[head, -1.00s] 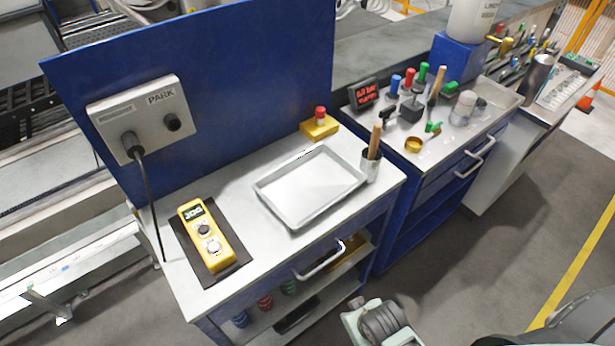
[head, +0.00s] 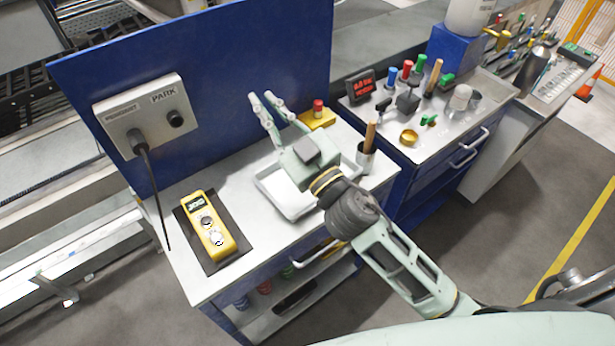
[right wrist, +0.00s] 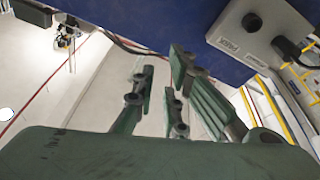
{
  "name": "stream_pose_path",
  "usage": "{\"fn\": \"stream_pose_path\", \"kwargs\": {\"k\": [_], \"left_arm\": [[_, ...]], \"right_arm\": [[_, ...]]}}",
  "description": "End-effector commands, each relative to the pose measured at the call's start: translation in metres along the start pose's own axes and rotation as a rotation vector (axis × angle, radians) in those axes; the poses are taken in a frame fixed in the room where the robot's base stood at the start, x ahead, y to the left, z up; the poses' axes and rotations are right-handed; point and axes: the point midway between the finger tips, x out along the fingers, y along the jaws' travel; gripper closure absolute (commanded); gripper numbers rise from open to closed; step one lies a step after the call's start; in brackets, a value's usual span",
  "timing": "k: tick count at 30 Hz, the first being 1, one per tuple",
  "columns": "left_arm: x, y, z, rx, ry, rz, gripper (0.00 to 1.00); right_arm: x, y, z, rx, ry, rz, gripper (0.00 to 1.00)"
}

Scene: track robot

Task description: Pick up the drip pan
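The drip pan is a shallow light-grey rectangular tray (head: 281,194) lying flat on the white top of the blue cart in the head view. My right arm reaches over it from the lower right and hides much of its middle and right part. My right gripper (head: 262,97) is above the pan, with its fingers pointing up and away toward the blue panel. The fingers are apart and empty. In the right wrist view the green fingers (right wrist: 160,90) show a gap between them, and the pan is not visible there. My left gripper is not in view.
A yellow control pendant (head: 209,225) lies on a dark mat left of the pan. A yellow emergency-stop box (head: 317,118) and a cup with a wooden-handled brush (head: 366,158) stand near it. The blue panel (head: 215,75) rises behind. A tool cart (head: 425,115) stands right.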

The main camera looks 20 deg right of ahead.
Motion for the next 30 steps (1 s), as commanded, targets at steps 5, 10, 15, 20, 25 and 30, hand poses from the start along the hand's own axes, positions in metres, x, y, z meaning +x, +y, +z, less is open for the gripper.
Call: {"fn": "stream_pose_path", "kwargs": {"k": [5,10,15,20,25,30], "left_arm": [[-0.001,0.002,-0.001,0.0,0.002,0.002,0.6],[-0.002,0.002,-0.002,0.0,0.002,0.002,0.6],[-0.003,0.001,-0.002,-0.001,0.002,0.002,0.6],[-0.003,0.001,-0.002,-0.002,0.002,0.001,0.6],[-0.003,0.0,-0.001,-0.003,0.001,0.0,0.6],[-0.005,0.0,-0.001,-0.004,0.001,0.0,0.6]], "right_arm": [[0.014,-0.092,-0.056,-0.155,0.295,-0.431,0.88],[-0.018,-0.167,-0.026,-0.338,0.312,-0.921,0.88],[-0.061,-0.17,0.068,-0.555,0.027,-1.364,0.88],[-0.093,-0.095,0.152,-0.735,-0.445,-1.595,0.88],[-0.113,-0.006,0.19,-0.838,-0.89,-1.626,0.88],[-0.122,0.036,0.198,-0.868,-1.098,-1.601,0.88]]}}
